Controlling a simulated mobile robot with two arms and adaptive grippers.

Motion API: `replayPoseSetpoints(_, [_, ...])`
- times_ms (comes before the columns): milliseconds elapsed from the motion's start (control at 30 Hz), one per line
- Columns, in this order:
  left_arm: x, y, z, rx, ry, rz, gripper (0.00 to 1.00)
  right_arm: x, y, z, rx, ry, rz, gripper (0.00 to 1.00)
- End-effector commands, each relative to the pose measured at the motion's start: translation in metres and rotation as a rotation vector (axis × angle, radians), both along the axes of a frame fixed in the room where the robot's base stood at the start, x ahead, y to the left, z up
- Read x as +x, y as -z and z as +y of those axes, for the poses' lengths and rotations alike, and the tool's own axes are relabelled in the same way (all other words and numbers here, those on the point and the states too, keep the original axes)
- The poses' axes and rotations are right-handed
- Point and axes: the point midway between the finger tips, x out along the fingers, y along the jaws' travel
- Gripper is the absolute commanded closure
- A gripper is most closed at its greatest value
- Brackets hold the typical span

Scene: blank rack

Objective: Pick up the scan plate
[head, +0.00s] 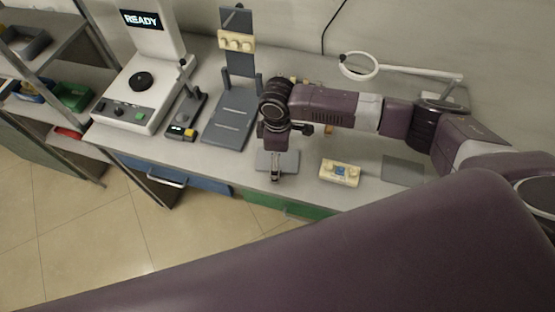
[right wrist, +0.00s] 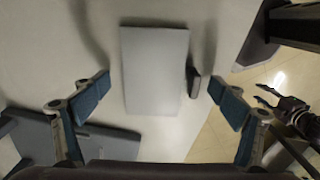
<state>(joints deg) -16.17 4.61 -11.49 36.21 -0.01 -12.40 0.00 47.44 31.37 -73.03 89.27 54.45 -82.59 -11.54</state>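The scan plate seems to be the flat light-grey plate (right wrist: 155,70) with a dark upright handle (right wrist: 193,80) at its right edge in the right wrist view. In the head view the plate (head: 290,160) lies on the bench near its front edge, partly hidden by my right gripper (head: 276,172). My right gripper (right wrist: 160,84) is open and empty above the plate. Its fingers are spread to either side of plate and handle, apart from both. My left gripper (right wrist: 265,95) shows small at the right of the wrist view, over the floor, fingers apart.
A dark grey stand (head: 231,118) and a white machine reading READY (head: 135,100) stand left. A magnifier lamp (head: 358,66) is behind.

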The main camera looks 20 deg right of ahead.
Motion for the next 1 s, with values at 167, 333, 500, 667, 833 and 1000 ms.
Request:
replayPoseSetpoints(167, [-0.019, 0.002, 0.001, 0.003, 0.0, 0.027, 0.6, 0.0, 0.0, 0.0, 0.0, 0.001, 0.0, 0.29])
replayPoseSetpoints(333, [-0.033, 0.003, 0.003, 0.005, -0.001, 0.047, 0.6, 0.0, 0.0, 0.0, 0.0, 0.001, 0.0, 0.48])
replayPoseSetpoints(500, [-0.032, 0.003, 0.003, 0.005, -0.001, 0.046, 0.6, 0.0, -0.001, 0.0, 0.001, 0.001, -0.001, 0.59])
replayPoseSetpoints(667, [-0.027, 0.002, 0.002, 0.004, -0.001, 0.039, 0.6, 0.001, -0.001, 0.0, 0.001, 0.001, -0.001, 0.59])
replayPoseSetpoints(833, [-0.019, 0.003, 0.002, 0.003, -0.001, 0.027, 0.6, 0.001, -0.009, 0.0, 0.001, 0.002, -0.002, 0.59])
replayPoseSetpoints(1000, [-0.018, 0.006, 0.001, 0.003, -0.001, 0.026, 0.6, 0.002, -0.032, 0.0, 0.001, 0.001, -0.005, 0.59])
